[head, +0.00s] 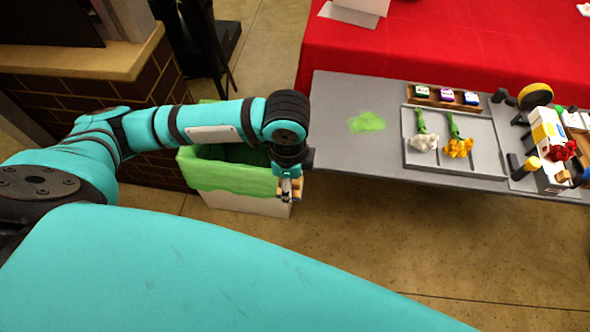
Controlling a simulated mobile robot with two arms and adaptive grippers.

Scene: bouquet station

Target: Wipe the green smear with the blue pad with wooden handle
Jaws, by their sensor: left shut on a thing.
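The green smear (367,122) is a flat, irregular light-green patch on the left part of the grey table (335,150). My left gripper (290,188) points down just off the table's left front corner, over the edge of the lined bin. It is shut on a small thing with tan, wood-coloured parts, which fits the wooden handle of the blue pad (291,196). The pad's blue face cannot be made out. The gripper is apart from the smear, to its left and nearer to me. My right gripper is not in view.
A grey tray (412,162) with a white and a yellow flower lies right of the smear. A wooden rack (432,97) of small boxes stands behind it. A carton, red flower and other items crowd the right. The bin (225,172) has a green liner. The table around the smear is clear.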

